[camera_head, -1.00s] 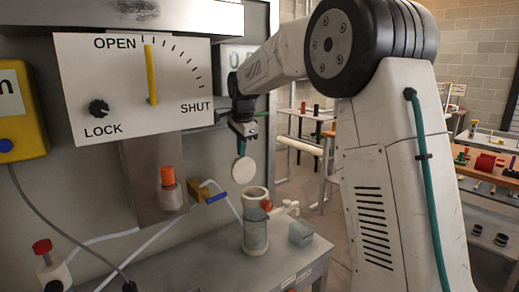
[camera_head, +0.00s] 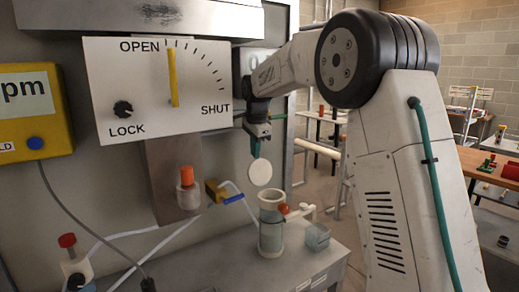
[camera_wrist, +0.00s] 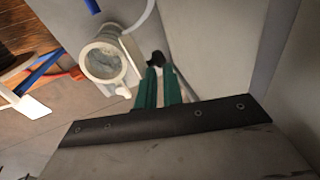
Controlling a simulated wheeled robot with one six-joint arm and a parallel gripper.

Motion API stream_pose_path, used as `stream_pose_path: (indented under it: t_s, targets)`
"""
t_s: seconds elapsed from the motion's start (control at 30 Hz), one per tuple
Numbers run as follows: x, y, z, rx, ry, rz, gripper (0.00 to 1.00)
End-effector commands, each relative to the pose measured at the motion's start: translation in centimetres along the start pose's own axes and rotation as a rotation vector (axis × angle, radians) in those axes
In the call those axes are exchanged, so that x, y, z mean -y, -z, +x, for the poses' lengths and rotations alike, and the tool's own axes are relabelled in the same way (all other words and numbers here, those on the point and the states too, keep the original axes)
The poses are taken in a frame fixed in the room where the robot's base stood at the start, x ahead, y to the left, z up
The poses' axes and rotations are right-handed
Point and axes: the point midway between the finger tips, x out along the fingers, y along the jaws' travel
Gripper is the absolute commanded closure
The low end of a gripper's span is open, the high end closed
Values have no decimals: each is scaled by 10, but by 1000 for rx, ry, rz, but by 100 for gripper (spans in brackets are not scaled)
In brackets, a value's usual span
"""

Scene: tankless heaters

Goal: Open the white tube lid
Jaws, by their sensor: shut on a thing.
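My gripper (camera_head: 256,147) is shut and points down. A round white lid (camera_head: 260,173) hangs at its fingertips, its flat face turned to the head camera. The lid is above the open tube (camera_head: 271,236) and apart from it. The tube is pale, upright and see-through, with a thick rim. In the wrist view the green fingers (camera_wrist: 157,84) are close together, with a small dark piece at their tips. The tube's open mouth (camera_wrist: 103,62) shows to their left, uncovered. I cannot make out the lid's face in the wrist view.
A red-tipped white valve (camera_head: 295,211) adjoins the tube on the right, with a small clear box (camera_head: 317,236) beside it. A panel with a yellow pointer (camera_head: 173,78) and a black LOCK knob (camera_head: 123,109) is at left. The grey bench top (camera_head: 225,265) is bare in front.

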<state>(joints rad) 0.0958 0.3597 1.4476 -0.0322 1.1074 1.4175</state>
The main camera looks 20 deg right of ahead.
Motion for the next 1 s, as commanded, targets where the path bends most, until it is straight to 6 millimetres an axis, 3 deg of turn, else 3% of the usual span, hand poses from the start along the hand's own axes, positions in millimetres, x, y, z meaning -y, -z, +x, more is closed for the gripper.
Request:
stream_pose_path:
  t_s: [0.03, 0.2, 0.7, 1.0]
  targets:
    - [-2, -5, 11, 9, -14, -2, 100]
    - [-2, -5, 6, 9, -12, -2, 100]
    - [-1, 0, -73, 2, 2, 0, 100]
    - [-8, 3, -77, 0, -12, -5, 100]
